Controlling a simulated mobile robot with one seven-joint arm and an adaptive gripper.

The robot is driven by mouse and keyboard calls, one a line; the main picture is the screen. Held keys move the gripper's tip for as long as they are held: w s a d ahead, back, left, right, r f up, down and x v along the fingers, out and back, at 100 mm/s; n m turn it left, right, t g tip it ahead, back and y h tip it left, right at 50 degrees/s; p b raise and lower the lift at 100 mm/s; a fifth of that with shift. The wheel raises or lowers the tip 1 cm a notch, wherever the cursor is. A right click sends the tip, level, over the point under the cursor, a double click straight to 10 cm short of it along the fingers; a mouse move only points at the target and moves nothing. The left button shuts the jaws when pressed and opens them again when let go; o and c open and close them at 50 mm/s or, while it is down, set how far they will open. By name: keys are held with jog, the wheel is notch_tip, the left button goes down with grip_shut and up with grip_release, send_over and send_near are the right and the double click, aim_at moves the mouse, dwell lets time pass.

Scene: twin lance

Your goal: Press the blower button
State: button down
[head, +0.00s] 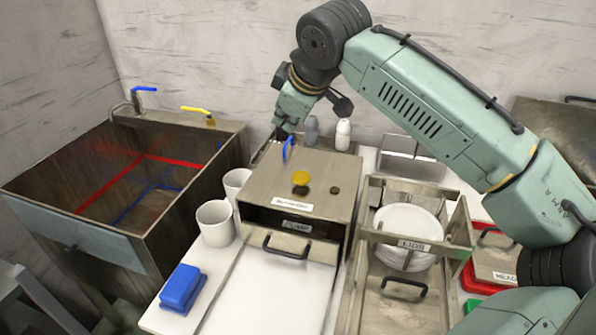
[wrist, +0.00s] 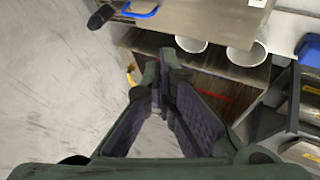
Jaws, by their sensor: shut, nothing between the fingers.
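A metal box (head: 335,215) stands on the counter in the middle of the head view. On its top are a yellow round button (head: 300,178), a small dark knob (head: 334,190) and a blue lever (head: 288,149). A white label at the front edge is too small to read surely. I cannot tell for certain which control is the blower button. My gripper (head: 281,136) is by the back left corner of the box top, close to the blue lever. In the wrist view my gripper (wrist: 163,65) is shut and empty, with the blue lever (wrist: 142,11) beyond it.
White cups (head: 214,222) and a blue block (head: 182,288) are left of the box. A deep metal sink (head: 60,190) with blue and yellow taps is further left. Bottles (head: 343,134) stand behind the box. A plate rack (head: 420,245) stands to its right.

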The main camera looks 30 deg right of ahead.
jog(key=shift+s+d+f, duration=0.15)
jog(key=shift+s+d, duration=0.5)
jog(key=shift+d, duration=0.2)
jog(key=b, duration=0.6)
send_over(297, 176)
notch_tip(297, 176, down, 7)
jog(key=shift+d, duration=0.1)
jog(key=shift+f+b, duration=0.45)
jog(key=shift+f, duration=0.45)
jog(key=shift+f, duration=0.15)
jog(key=shift+f, duration=0.3)
